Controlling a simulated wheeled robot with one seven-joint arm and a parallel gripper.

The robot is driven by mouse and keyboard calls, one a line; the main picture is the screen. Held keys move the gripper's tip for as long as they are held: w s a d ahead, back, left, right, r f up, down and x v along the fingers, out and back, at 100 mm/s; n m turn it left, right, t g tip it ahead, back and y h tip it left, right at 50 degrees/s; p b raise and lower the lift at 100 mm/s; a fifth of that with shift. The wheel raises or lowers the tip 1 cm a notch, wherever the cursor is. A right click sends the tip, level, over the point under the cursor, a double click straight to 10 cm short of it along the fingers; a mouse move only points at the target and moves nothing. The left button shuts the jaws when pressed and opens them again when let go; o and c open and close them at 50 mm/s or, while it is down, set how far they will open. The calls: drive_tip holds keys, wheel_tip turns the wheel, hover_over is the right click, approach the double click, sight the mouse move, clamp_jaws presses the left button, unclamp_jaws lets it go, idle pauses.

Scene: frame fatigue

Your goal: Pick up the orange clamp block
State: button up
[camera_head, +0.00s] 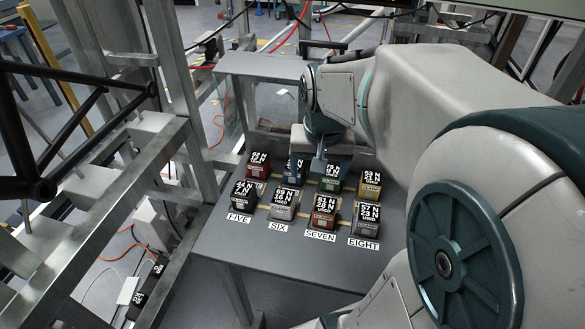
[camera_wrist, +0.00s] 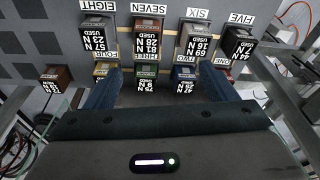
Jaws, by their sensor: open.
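The block at the SEVEN label (camera_head: 322,222) is orange-brown with a black printed top, and stands in the front row between SIX and EIGHT. It also shows upside down in the wrist view, at the SEVEN label (camera_wrist: 145,42). My gripper (camera_head: 318,163) is over the back row, behind that block and apart from it. In the wrist view its two blue fingers (camera_wrist: 160,74) are spread wide and nothing is held between them. Green and blue blocks show between the fingers. My gripper partly hides these back blocks in the head view.
Close neighbours are the light grey SIX block (camera_head: 284,207) and the grey EIGHT block (camera_head: 366,220). The dark FIVE block (camera_head: 243,195), red block (camera_head: 258,166) and yellow block (camera_head: 369,186) share the grey table (camera_head: 255,255). A metal frame (camera_head: 172,75) stands left; the table front is clear.

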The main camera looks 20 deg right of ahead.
drive_tip(key=w+d+f+m+b, duration=0.2)
drive_tip(key=w+d+f+b, duration=0.15)
drive_tip(key=f, duration=0.25)
hover_over(325, 205)
drive_tip(key=shift+g, duration=0.3)
drive_tip(key=f, duration=0.8)
drive_tip(key=shift+s+a, duration=0.15)
drive_tip(key=shift+a, duration=0.1)
drive_tip(key=shift+w+d+f, duration=0.1)
drive_tip(key=shift+d+f, duration=0.05)
drive_tip(key=shift+f, duration=1.2)
drive_tip(key=shift+w+d+f, duration=0.1)
drive_tip(key=shift+d+f, duration=0.05)
drive_tip(key=shift+f, duration=1.15)
drive_tip(key=shift+c, duration=0.4)
drive_tip(key=c, duration=1.2)
drive_tip(key=shift+r, duration=0.1)
